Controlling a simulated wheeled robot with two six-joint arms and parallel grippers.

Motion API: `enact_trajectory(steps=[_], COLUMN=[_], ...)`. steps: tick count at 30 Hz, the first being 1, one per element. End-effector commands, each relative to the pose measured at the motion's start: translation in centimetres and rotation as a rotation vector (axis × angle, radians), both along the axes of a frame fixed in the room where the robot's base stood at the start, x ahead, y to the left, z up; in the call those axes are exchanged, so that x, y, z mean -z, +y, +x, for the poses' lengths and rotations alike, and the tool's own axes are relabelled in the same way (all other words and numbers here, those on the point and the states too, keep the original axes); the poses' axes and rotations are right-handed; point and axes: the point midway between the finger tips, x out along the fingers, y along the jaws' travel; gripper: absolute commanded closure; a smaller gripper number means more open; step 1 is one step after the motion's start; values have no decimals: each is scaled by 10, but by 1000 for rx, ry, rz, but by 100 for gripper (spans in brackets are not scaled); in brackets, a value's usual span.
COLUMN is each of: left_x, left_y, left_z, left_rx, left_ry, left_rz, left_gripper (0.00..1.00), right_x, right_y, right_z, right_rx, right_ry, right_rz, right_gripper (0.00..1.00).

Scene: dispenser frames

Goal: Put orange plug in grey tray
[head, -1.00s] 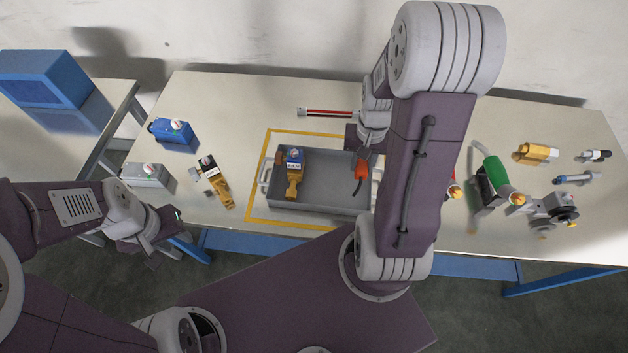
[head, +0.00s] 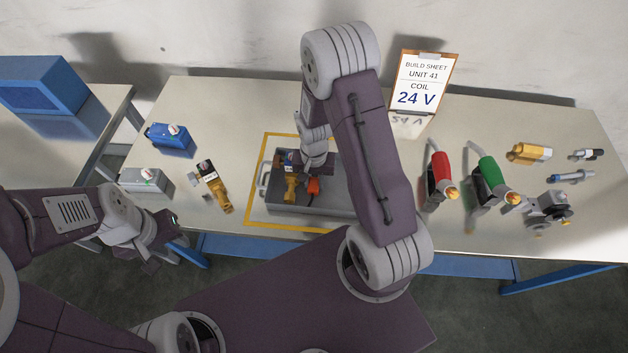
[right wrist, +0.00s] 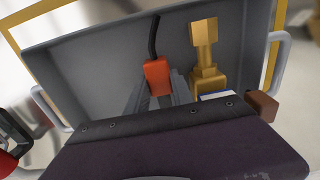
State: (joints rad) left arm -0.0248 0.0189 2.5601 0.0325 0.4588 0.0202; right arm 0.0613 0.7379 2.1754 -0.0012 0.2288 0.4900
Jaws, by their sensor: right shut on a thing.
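The orange plug (head: 313,187), with a dark cable, is over the grey tray's inside in the head view. It also shows in the right wrist view (right wrist: 158,77). My right gripper (right wrist: 158,92) is shut on it. Whether the plug touches the tray floor I cannot tell. The grey tray (head: 338,208) stands inside a yellow outline on the table. A brass valve with a blue top (head: 291,186) lies in the tray, just left of the plug. My left gripper (head: 163,238) is empty in front of the table, far from the tray; its jaw opening is unclear.
A brass valve with a black top (head: 216,190), a blue unit (head: 170,138) and a grey unit (head: 145,180) are left of the tray. Red (head: 439,178) and green (head: 489,175) tools stand right. A build sheet (head: 422,82) reads coil 24 V.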

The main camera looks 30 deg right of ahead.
Motion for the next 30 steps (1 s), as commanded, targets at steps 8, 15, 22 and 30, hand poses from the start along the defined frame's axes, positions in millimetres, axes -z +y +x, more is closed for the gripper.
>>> enact_trajectory(steps=[8,15,22,30], left_x=[0,2,2,-1], left_y=[0,0,0,0], left_z=[0,0,0,0], left_rx=[0,0,0,0], left_ry=[0,0,0,0], left_rz=[0,0,0,0], left_gripper=[64,64,64,64], right_x=[3,6,6,-20], right_y=[0,0,0,0], right_z=[0,0,0,1], right_rx=[0,0,0,0], right_ry=[-2,-1,-1,-6], right_rz=[0,0,0,0], right_gripper=[100,50,50,50])
